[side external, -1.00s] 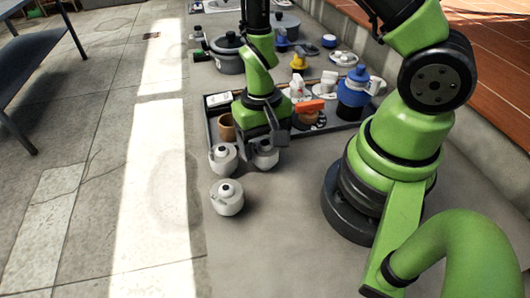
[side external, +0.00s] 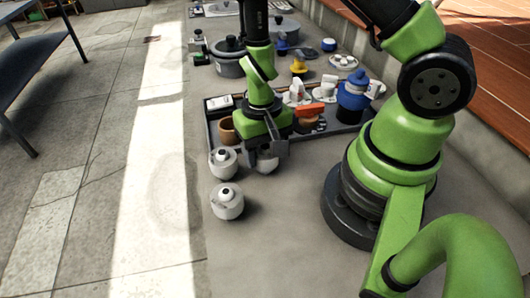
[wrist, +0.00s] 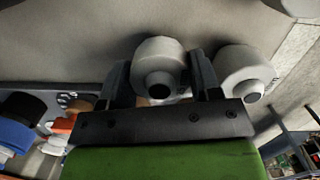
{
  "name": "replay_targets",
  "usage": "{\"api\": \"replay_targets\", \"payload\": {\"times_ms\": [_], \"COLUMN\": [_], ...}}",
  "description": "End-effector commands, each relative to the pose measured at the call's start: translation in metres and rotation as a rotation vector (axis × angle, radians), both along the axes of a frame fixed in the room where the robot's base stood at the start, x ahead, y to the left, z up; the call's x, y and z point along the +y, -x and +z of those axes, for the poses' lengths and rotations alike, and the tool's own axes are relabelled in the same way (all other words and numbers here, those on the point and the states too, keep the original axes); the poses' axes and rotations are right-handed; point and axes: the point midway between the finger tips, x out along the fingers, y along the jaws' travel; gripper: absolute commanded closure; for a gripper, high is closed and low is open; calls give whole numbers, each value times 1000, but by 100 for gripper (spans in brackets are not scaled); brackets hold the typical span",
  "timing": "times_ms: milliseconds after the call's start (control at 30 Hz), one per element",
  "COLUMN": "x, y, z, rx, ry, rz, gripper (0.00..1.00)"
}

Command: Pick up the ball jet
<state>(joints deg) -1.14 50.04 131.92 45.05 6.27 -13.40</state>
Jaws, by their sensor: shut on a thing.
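In the wrist view this ball jet (wrist: 158,62) sits between the two fingers of my gripper (wrist: 166,78). I cannot tell whether it is clear of the ground. A second ball jet (side external: 223,164) stands close to the left and shows just outside the finger in the wrist view (wrist: 243,68). A third ball jet (side external: 227,203) stands nearer the camera.
A dark tray (side external: 209,128) behind holds a tan pot (side external: 227,130), an orange part (side external: 308,111) and other fittings. A blue-topped container (side external: 353,95) stands at its right. Grey pots (side external: 228,64) stand farther back.

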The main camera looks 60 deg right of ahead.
Motion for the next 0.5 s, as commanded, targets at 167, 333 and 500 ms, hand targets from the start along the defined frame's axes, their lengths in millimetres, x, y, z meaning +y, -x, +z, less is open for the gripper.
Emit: {"api": "replay_targets", "payload": {"times_ms": [167, 333, 500], "x": [0, 1, 0], "y": [-1, -1, -1], "z": [3, 12, 24], "rx": [-3, -4, -4], "ry": [-3, -7, -2], "rz": [1, 0, 2], "gripper": [65, 65, 65]}}
